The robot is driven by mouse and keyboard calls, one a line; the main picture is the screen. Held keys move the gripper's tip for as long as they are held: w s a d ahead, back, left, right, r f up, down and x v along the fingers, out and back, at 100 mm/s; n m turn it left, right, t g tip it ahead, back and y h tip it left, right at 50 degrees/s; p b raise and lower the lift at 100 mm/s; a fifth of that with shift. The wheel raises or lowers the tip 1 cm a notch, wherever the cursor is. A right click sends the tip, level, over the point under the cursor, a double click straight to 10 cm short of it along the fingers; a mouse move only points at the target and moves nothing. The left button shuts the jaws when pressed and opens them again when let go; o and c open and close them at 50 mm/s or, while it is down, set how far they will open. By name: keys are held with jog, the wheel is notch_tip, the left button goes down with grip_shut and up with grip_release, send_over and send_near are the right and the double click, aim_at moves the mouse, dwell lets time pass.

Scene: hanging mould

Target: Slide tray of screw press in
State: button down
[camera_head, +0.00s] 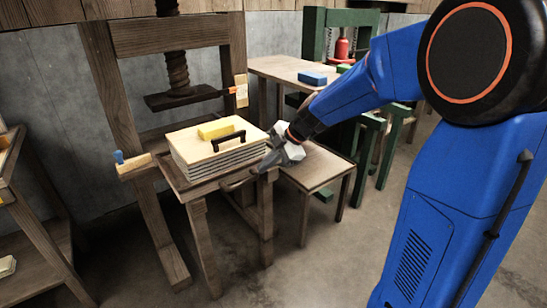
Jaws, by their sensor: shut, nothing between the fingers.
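The wooden screw press has a tall frame (180,36), a dark screw (177,70) and a dark pressing plate (183,98) raised above the bed. Its tray (192,187) juts out toward the front, under a stack of pale layered sheets (215,160).
A small wooden stool (318,167) stands right of the press. Behind it are a table (285,69) with a blue block (312,78) and a green frame (314,35) with a red item (342,47). A wooden shelf (35,235) stands left. The front floor is clear.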

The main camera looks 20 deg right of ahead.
jog(key=shift+w+a, duration=0.25)
jog(key=shift+w, duration=0.4)
jog(key=shift+w+a, duration=0.25)
jog(key=shift+w, duration=0.35)
jog(key=shift+w+a, duration=0.25)
jog(key=shift+w, duration=0.4)
jog(key=shift+w, duration=0.2)
jog(key=w+a, duration=0.3)
jog(key=w, duration=0.7)
jog(key=w+a, duration=0.4)
jog(key=w, duration=0.6)
jog(key=w+a, duration=0.4)
jog(key=w, duration=0.7)
jog(key=shift+a, duration=0.2)
jog(key=shift+w+r, duration=0.1)
jog(key=shift+w, duration=0.1)
jog(key=shift+r, duration=0.1)
